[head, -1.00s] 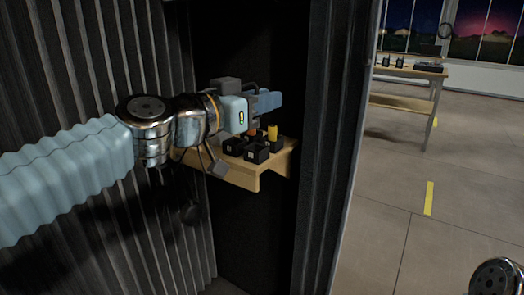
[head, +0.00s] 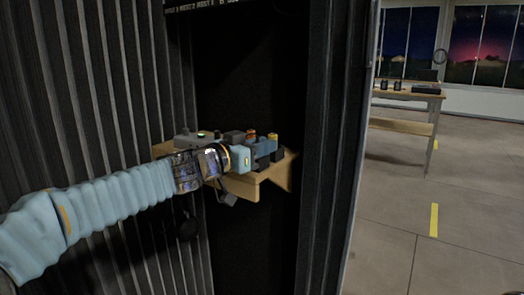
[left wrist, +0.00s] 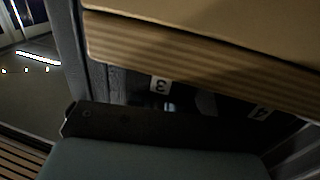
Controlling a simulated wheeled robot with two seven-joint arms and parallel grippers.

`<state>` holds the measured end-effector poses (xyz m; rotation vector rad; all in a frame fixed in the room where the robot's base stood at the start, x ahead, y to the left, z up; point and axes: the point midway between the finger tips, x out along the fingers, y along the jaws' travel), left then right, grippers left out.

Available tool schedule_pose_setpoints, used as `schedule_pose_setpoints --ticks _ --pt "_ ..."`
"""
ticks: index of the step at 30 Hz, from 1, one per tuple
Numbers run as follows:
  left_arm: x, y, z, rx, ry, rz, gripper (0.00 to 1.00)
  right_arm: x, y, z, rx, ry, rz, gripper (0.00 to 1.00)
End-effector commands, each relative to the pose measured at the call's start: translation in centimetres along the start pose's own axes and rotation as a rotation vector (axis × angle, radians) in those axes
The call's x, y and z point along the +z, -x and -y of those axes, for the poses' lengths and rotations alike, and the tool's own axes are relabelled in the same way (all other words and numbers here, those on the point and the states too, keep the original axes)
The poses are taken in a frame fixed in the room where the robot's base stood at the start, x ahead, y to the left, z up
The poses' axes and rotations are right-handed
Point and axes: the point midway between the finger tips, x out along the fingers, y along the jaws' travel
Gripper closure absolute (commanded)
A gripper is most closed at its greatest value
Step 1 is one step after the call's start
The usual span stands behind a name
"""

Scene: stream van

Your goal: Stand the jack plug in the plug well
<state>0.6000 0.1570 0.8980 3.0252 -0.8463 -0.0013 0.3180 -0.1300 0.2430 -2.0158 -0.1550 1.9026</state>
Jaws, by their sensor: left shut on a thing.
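My left gripper (head: 264,151) is low over the wooden shelf, among the small black blocks (head: 278,155). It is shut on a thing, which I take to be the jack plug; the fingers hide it. A yellow-topped piece (head: 272,137) and an orange one (head: 251,134) show just behind the fingers. I cannot tell which block is the plug well, nor whether the plug is in it. My right gripper is out of view.
The wooden shelf (head: 247,187) stands in a dark recess between ribbed walls. A grey box (head: 192,138) sits at its back left. A dark grey block (head: 228,198) hangs by my left wrist. A far table (head: 410,95) stands at right across open floor.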

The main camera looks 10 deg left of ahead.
Motion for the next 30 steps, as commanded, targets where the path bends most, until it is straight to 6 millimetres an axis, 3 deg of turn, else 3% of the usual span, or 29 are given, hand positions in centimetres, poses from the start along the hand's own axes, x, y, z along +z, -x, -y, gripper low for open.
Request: schedule_pose_setpoints --ticks 9,10,14,25,30 --pt "0.3 0.0 0.0 0.001 -0.001 0.0 1.0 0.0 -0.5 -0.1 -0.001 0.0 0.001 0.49" --pt "0.1 0.0 0.0 0.001 -0.001 0.0 0.75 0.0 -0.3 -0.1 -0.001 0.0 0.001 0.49" --pt "0.1 0.0 0.0 0.001 -0.001 0.0 0.55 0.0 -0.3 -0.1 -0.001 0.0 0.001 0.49" --pt "-0.4 0.0 0.0 0.0 0.0 0.0 0.54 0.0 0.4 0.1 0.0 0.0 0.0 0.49" --pt "0.0 3.1 0.0 -0.002 -0.002 -0.002 0.54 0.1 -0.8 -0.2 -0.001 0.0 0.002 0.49"
